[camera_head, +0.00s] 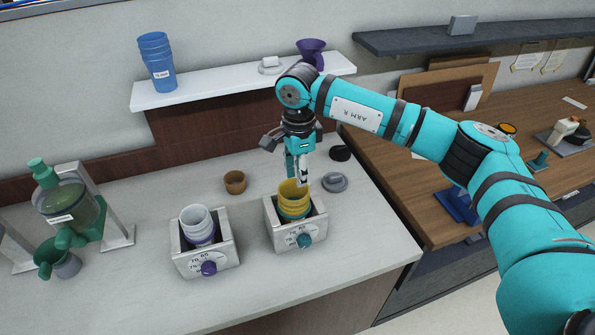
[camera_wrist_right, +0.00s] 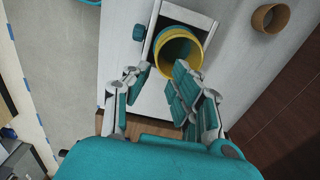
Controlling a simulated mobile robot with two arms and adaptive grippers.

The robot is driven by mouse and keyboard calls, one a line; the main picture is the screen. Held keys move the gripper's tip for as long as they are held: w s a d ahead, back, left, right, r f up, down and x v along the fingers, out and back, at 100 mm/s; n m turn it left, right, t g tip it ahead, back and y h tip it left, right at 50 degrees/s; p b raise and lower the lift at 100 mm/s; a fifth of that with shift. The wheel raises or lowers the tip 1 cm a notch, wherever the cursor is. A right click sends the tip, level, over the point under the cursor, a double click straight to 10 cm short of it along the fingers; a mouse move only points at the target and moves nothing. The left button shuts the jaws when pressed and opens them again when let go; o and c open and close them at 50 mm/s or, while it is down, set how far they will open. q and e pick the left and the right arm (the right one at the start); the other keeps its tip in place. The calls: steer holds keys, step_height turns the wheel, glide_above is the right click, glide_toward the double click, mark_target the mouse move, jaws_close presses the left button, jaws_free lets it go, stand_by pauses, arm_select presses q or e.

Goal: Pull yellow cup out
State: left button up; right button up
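The yellow cup (camera_head: 293,191) stands on top of a stack in the right white box (camera_head: 267,233), with teal and yellow cups under it. In the right wrist view the yellow cup (camera_wrist_right: 178,47) shows its open mouth, with a teal inside. My right gripper (camera_head: 303,183) points down just above the cup's rim at the back. In the right wrist view its fingers (camera_wrist_right: 160,85) are spread apart with nothing between them, near the cup's rim. My left gripper is not in view.
A left box (camera_head: 188,265) holds white and purple cups (camera_head: 196,219). A small brown cup (camera_head: 235,182) stands behind the boxes, and a grey lid (camera_head: 334,182) lies to the right. A green dispenser (camera_head: 75,208) stands at the left. The front counter is clear.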

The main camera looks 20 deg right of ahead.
mark_target(298, 199)
step_height(298, 199, down, 8)
steer(key=b, duration=0.2)
steer(key=shift+r+b, duration=0.15)
steer(key=shift+b, duration=0.25)
jaws_close()
